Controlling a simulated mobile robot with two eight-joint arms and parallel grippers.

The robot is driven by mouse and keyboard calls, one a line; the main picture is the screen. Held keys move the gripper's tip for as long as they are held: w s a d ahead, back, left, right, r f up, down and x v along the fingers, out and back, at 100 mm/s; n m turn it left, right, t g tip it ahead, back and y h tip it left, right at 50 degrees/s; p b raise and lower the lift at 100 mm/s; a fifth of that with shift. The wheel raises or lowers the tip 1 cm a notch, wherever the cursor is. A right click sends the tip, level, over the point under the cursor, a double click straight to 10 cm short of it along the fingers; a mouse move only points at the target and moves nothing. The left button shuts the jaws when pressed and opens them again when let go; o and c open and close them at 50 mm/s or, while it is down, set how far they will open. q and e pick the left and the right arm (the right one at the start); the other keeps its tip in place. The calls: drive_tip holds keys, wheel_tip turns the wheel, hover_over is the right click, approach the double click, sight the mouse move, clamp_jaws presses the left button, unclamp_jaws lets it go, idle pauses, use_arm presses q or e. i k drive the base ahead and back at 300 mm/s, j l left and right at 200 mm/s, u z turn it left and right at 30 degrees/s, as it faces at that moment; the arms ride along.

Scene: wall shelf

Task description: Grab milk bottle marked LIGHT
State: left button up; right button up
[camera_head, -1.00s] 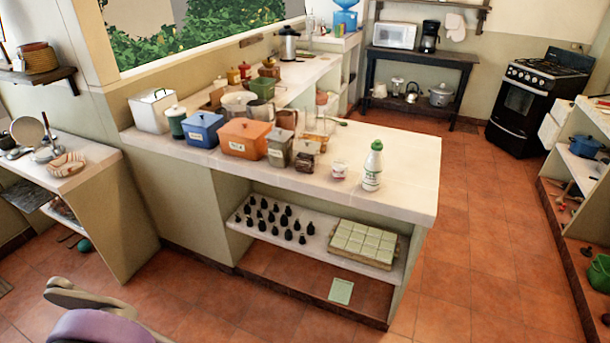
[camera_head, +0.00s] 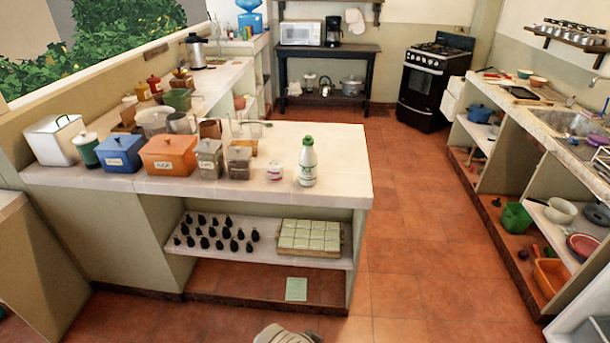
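A white milk bottle (camera_head: 308,162) with a green cap stands upright near the right front of the white counter (camera_head: 335,185). It has a small green mark on its side, too small to read. A small white cup or tub (camera_head: 275,171) stands just left of it. Neither of my grippers shows in the view. A beige rounded part at the bottom edge may be mine.
An orange box (camera_head: 168,155), a blue box (camera_head: 119,152) and several jars stand left of the bottle. The shelf below holds small dark bottles (camera_head: 215,232) and a tray (camera_head: 309,252). Open tiled floor (camera_head: 430,250) lies right of the counter, before the sink counter (camera_head: 535,125).

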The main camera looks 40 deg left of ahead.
sight(308, 158)
drive_tip(key=i+j, duration=0.1)
drive_tip(key=i, duration=0.15)
drive_tip(key=i+j, duration=0.15)
drive_tip(key=i, duration=0.15)
drive_tip(key=i+j+u, duration=0.1)
drive_tip(key=i+u, duration=0.2)
drive_tip(key=u, duration=0.2)
drive_tip(key=i+u, duration=0.3)
drive_tip(key=u, duration=1.35)
